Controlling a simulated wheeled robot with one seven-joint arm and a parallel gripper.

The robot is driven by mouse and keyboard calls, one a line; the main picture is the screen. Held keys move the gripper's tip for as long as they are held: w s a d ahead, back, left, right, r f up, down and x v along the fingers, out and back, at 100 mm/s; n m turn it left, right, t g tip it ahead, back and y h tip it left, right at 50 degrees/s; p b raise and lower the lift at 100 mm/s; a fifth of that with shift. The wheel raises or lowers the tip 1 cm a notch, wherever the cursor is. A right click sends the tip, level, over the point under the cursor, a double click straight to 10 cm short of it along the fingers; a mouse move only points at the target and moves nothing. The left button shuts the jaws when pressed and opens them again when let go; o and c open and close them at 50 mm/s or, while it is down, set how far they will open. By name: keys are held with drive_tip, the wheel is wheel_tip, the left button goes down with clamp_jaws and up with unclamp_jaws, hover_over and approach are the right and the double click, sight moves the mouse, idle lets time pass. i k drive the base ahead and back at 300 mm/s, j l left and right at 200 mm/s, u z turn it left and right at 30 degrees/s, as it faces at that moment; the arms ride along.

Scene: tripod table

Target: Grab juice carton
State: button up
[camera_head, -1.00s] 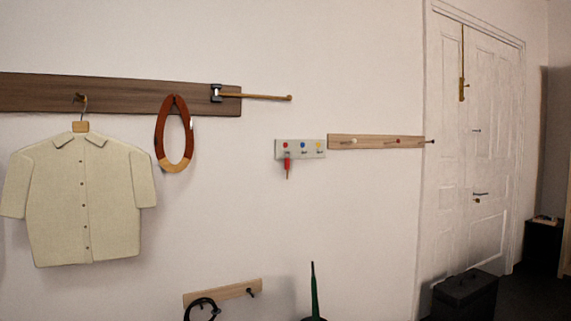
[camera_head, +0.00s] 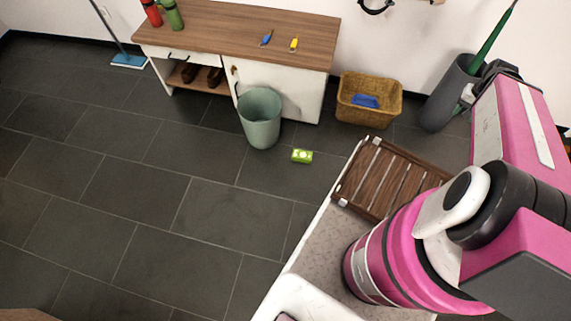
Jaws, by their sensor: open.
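A small green carton with a white patch (camera_head: 302,156), which looks like the juice carton, lies on the dark tiled floor. It is just right of a grey-green bin (camera_head: 261,117), apart from it, and beyond the slatted wooden rack. My pink arm fills the lower right of the head view. My gripper is not in view.
A wooden-topped bench (camera_head: 235,35) stands along the wall, with bottles and small tags on it. A wicker basket (camera_head: 368,100) and a grey umbrella stand (camera_head: 447,95) are to the right. The slatted wooden rack (camera_head: 385,180) is nearer. The left floor is mostly clear.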

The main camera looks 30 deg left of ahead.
sight(299, 155)
drive_tip(key=k+u, duration=0.1)
drive_tip(key=u, duration=0.3)
drive_tip(key=k+l+u, duration=0.1)
drive_tip(key=u, duration=0.3)
drive_tip(key=k+u, duration=0.1)
drive_tip(key=u, duration=0.3)
drive_tip(key=k+u, duration=0.1)
drive_tip(key=u, duration=0.3)
drive_tip(key=k+j, duration=0.25)
drive_tip(key=j, duration=1.05)
drive_tip(key=i+j, duration=0.1)
drive_tip(key=j, duration=0.9)
drive_tip(key=k+u, duration=0.05)
